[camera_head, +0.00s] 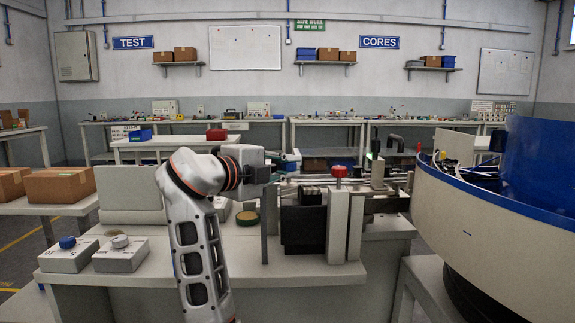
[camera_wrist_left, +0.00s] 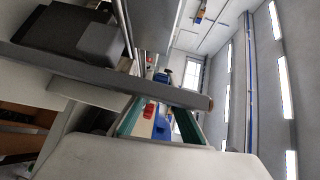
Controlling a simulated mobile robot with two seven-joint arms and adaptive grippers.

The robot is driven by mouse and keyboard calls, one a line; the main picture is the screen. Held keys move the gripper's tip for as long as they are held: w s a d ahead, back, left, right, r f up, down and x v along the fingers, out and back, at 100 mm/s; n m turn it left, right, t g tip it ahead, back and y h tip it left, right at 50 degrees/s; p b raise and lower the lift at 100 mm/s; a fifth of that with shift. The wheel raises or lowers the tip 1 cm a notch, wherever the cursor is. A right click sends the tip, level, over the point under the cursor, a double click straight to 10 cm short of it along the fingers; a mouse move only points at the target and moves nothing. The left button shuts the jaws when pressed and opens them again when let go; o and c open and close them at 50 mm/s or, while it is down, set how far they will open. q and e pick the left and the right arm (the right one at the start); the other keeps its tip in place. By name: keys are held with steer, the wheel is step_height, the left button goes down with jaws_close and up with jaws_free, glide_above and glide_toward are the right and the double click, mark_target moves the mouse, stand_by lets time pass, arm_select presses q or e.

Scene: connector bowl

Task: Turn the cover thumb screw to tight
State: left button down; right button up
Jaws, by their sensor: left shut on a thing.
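A grey machine (camera_head: 338,225) with a metal rail stands on the bench in the head view. A red-topped knob (camera_head: 339,171) stands upright on it; I cannot tell whether this is the cover thumb screw. My left gripper (camera_head: 291,159) points right at the machine's rear left, its tips left of the red knob and apart from it. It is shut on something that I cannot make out. In the left wrist view, green finger edges (camera_wrist_left: 158,118) show past the pale gripper body. My right gripper is not in view.
A dark upright bar (camera_head: 264,225) stands close in front of my left wrist and crosses the left wrist view (camera_wrist_left: 110,78). A black box (camera_head: 302,228) is on the machine. A large blue-and-white bowl (camera_head: 490,215) fills the right. Two small boxes with knobs (camera_head: 95,258) sit at front left.

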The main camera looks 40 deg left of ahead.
arm_select(q)
steer(key=shift+f, duration=0.1)
stand_by(0.3)
steer(key=c, duration=2.3)
jaws_free()
steer(key=s, duration=0.4)
steer(key=s+r, duration=0.1)
steer(key=s, duration=0.3)
steer(key=s+a, duration=0.1)
steer(key=s, duration=0.2)
steer(key=shift+s+r, duration=0.2)
steer(key=shift+s, duration=0.2)
